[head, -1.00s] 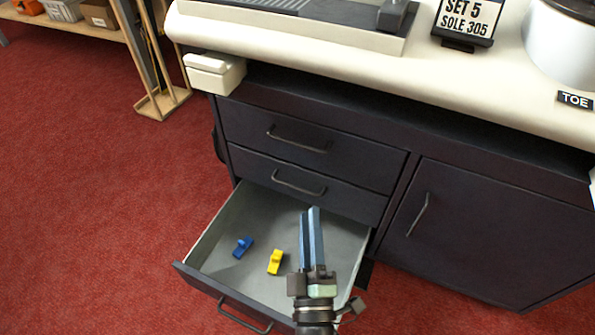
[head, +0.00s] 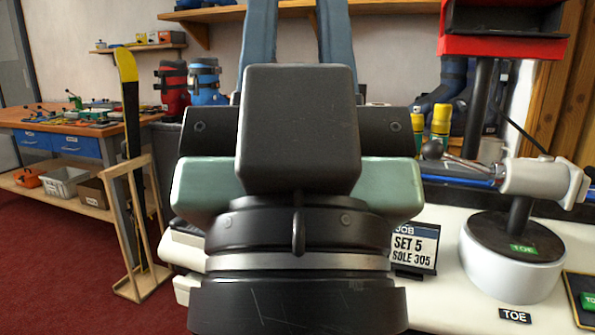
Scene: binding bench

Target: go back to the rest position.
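My gripper (head: 297,28) fills the middle of the head view, raised close to the camera and pointing up. Its two blue-grey fingers stand apart with wall and shelf showing between them, and nothing is seen held. The fingertips run out of the top of the picture.
The white bench top (head: 450,300) lies behind my gripper, with a job sign (head: 414,247) and a boot-sole stand (head: 512,262) on it. A ski (head: 127,100) stands in a wooden rack (head: 148,283) at left. A workbench (head: 75,127) is farther back. Red floor (head: 60,265) is clear at lower left.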

